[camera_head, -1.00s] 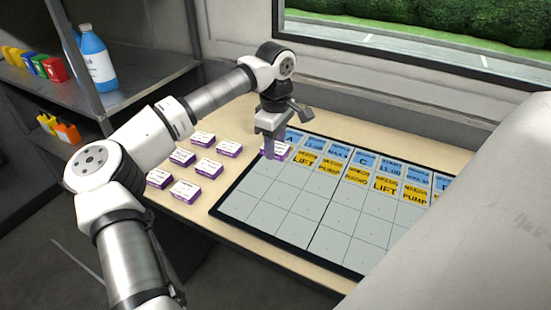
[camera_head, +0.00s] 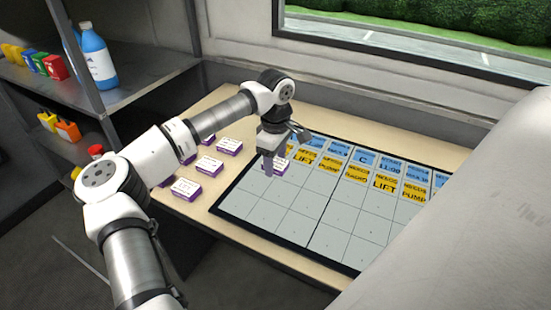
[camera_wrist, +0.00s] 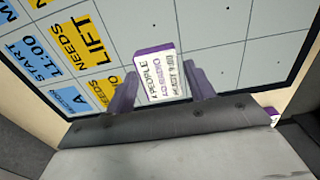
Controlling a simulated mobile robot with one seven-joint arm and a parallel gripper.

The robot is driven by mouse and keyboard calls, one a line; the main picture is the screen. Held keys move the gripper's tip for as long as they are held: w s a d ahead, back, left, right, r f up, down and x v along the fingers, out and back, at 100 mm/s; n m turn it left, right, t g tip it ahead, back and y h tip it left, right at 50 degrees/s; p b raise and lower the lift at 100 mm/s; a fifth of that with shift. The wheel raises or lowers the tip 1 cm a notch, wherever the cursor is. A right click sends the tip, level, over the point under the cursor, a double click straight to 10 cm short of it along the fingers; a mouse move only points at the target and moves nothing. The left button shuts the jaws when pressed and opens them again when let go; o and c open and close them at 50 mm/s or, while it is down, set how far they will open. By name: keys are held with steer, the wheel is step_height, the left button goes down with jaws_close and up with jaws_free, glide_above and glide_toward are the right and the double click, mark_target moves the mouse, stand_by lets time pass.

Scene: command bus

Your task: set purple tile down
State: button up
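My gripper (camera_head: 271,168) is at the left side of the board, with its fingers pointing down. The tile also shows in the head view (camera_head: 281,166), partly behind a finger. It is over the grey cells of the black-edged board (camera_head: 250,214), near the yellow LIFT tile (camera_head: 303,158). I cannot tell whether it touches the board.
Several other purple tiles (camera_head: 209,165) lie on the wooden table left of the board. Blue and yellow tiles line the board's far rows. A shelf (camera_head: 130,86) with a blue bottle (camera_head: 98,58) stands at left. The board's nearer grey cells are clear.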

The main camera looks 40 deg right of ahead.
mark_target(276, 162)
steer(key=shift+o, duration=0.6)
steer(key=shift+r, duration=0.1)
steer(key=shift+r, duration=0.2)
step_height(276, 162, up, 12)
steer(key=shift+b, duration=0.45)
steer(key=shift+f, duration=0.1)
